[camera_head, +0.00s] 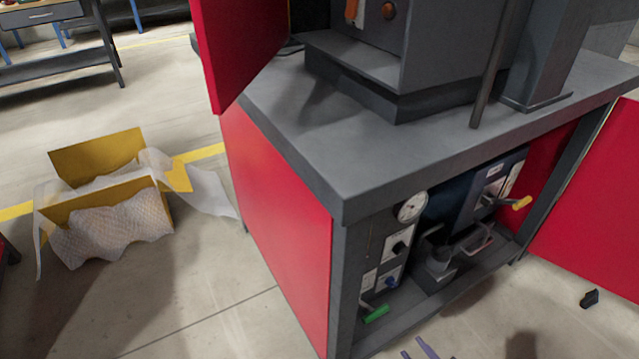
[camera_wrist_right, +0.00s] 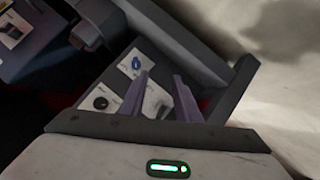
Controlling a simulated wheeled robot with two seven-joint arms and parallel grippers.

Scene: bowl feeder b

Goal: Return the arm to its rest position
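My right gripper (camera_head: 417,349) shows only as two purple fingertips at the bottom edge of the head view, in front of the machine's lower cabinet. In the right wrist view, its two purple fingers (camera_wrist_right: 162,76) stand apart with nothing held between them. Beyond them is a panel (camera_wrist_right: 157,98) with a blue knob (camera_wrist_right: 136,63) and a black knob (camera_wrist_right: 101,103). No contact with the panel shows. The rest of my right arm is out of the head view. My left gripper is in neither view.
The grey-topped machine (camera_head: 290,130) has an open lower bay with a gauge (camera_head: 411,207), a green handle (camera_head: 376,314) and a yellow handle (camera_head: 522,203). A red door (camera_head: 590,200) stands at right. A yellow box (camera_head: 95,155) with wrap and a small dark object (camera_head: 589,298) lie on the floor.

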